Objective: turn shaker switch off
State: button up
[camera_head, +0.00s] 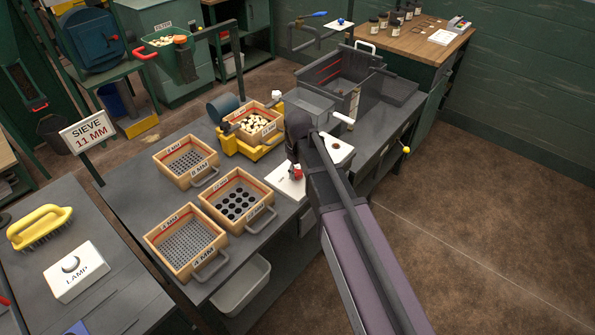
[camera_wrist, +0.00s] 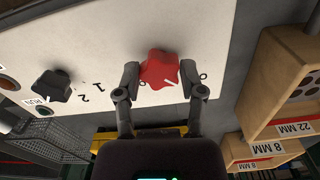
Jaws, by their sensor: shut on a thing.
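A red lobed knob (camera_wrist: 159,69) sits on a white panel (camera_wrist: 100,50) in the wrist view. My gripper (camera_wrist: 160,75) is shut on it, one finger on each side. A white mark on the knob points down and slightly right in the picture. Figures are printed on the panel around the knob, partly hidden by the fingers. A black knob (camera_wrist: 52,85) with a RUN label beside it is to the left. In the head view the red knob (camera_head: 297,172) shows on the white panel (camera_head: 288,187) at the bench edge, beside my arm, which hides my fingers.
A shaker (camera_head: 240,146) with a yellow base holds a sieve of pale lumps. Several wooden sieves (camera_head: 240,196) stand left of the panel. A brush (camera_head: 40,228) and a LAMP switch (camera_head: 76,271) are on the near left bench. The floor at right is clear.

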jog(key=o, duration=1.1)
jog(key=shift+o, duration=0.2)
jog(key=shift+m, duration=0.4)
